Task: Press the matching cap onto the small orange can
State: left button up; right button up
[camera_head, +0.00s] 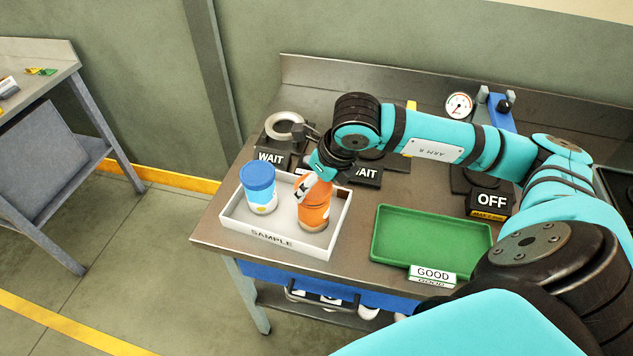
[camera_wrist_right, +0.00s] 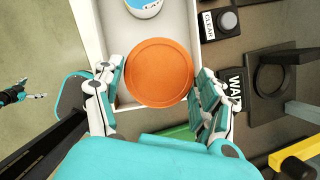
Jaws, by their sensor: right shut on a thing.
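The small orange can (camera_head: 314,216) stands upright in the right part of the white SAMPLE tray (camera_head: 274,241). My right gripper (camera_head: 317,184) points down over the can's top, shut on the round orange cap. In the right wrist view the orange cap (camera_wrist_right: 159,73) fills the space between the two fingers of my right gripper (camera_wrist_right: 155,92) and hides the can below. Whether the cap is seated on the can cannot be told. My left gripper (camera_wrist_right: 28,92) is small at the left edge of the right wrist view, its fingers apart and empty.
A blue-capped can (camera_head: 260,189) stands left of the orange can in the same tray. A green GOOD tray (camera_head: 432,236) lies empty to the right. Black WAIT stands (camera_head: 272,158) and a metal ring (camera_head: 284,126) are behind. An OFF device (camera_head: 489,201) stands at the right.

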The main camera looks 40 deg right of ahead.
jog(key=shift+b, duration=0.4)
dwell(0.8)
jog(key=shift+f+b, duration=0.6)
jog(key=shift+b, duration=0.15)
dwell(1.1)
jog(key=o, duration=0.8)
jog(key=shift+o, duration=0.2)
jog(key=shift+r, duration=0.15)
jog(key=shift+r+p, duration=0.5)
jog(key=shift+r, duration=0.9)
